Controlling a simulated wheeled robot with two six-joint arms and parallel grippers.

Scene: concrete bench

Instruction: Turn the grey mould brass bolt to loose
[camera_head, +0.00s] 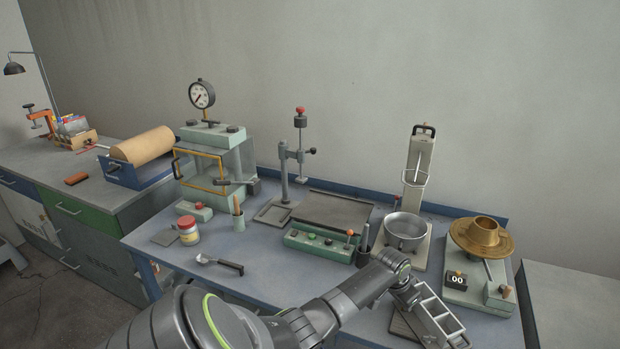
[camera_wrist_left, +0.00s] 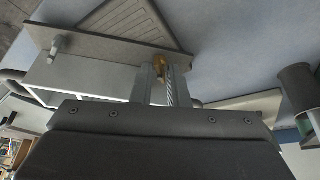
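The grey mould (camera_head: 437,316) is a light metal frame with open compartments at the front right of the bench, partly behind my left arm. In the left wrist view its end plate (camera_wrist_left: 105,50) runs across the upper part, with pale compartments below. The brass bolt (camera_wrist_left: 160,64) shows at this plate, between the tips of my left gripper (camera_wrist_left: 161,72). The fingers are close together and appear shut on the bolt; their contact is partly hidden. In the head view my left gripper (camera_head: 408,298) is at the mould's left end, and the bolt cannot be made out. My right gripper is out of view.
A steel bowl (camera_head: 405,230) stands behind the mould. A scale (camera_head: 475,285) with a brass pan (camera_head: 482,238) is to the right. A green control box (camera_head: 318,247) is to the left. A dark cup (camera_wrist_left: 297,88) is close on the right in the wrist view.

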